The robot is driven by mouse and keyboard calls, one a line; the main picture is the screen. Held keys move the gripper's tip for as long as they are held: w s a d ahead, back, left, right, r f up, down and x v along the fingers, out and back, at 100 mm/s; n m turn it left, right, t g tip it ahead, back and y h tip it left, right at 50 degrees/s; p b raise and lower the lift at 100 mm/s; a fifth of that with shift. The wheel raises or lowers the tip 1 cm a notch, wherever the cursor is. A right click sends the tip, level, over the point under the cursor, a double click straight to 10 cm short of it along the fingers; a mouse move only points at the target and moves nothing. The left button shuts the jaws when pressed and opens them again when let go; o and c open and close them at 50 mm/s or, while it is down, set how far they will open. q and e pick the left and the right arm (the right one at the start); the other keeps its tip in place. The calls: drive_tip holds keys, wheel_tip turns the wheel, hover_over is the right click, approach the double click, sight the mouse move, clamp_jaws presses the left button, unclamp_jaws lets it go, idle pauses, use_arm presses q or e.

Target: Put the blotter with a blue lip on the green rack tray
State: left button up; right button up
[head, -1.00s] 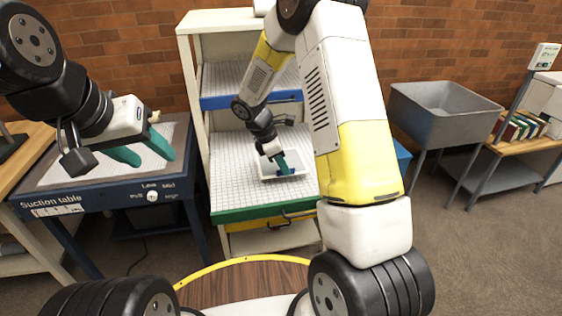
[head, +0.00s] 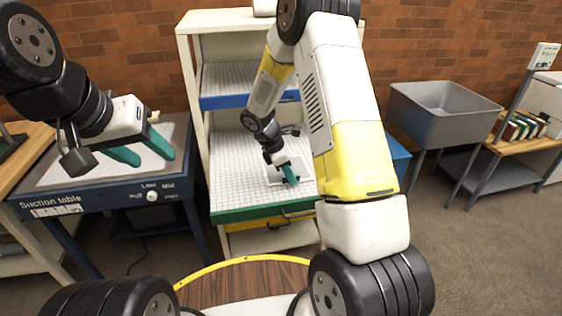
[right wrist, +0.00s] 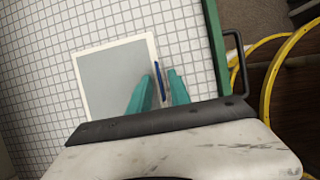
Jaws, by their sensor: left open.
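The blotter (right wrist: 110,78) is a flat grey panel with a pale border and a blue lip (right wrist: 160,82) along its right side in the right wrist view. It appears to lie flat on the white gridded surface of the green rack tray (head: 232,190), near the green front edge; it also shows in the head view (head: 273,172). My right gripper (right wrist: 160,78) is at the lip, its teal fingers apart on either side of it, with gaps visible. My left gripper (head: 143,152) is open and empty above the suction table (head: 60,197).
A blue-edged shelf (head: 222,102) sits above the tray in the same rack. A grey sink (head: 440,110) stands to the right, beside a bench with several books (head: 520,128). The left part of the tray is clear.

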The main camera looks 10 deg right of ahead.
drive_tip(key=shift+r, duration=0.15)
drive_tip(key=s+a+r+m+y, duration=0.1)
drive_tip(key=s+a+r+m, duration=0.1)
drive_tip(key=r, duration=0.6)
drive_tip(key=s+a+r+m, duration=0.1)
drive_tip(key=s+r, duration=0.1)
drive_tip(key=r, duration=0.7)
drive_tip(key=s+r+m+t+y, duration=0.2)
drive_tip(key=s+r+m, duration=0.4)
drive_tip(key=s, duration=0.4)
drive_tip(key=s+r+m+t+y, duration=0.3)
drive_tip(key=s+r+m, duration=0.3)
drive_tip(key=s+m, duration=0.2)
drive_tip(key=s+t, duration=0.1)
drive_tip(key=s, duration=0.1)
drive_tip(key=shift+s+d+m+y, duration=0.3)
drive_tip(key=shift+d+m, duration=0.05)
drive_tip(key=shift+m, duration=0.05)
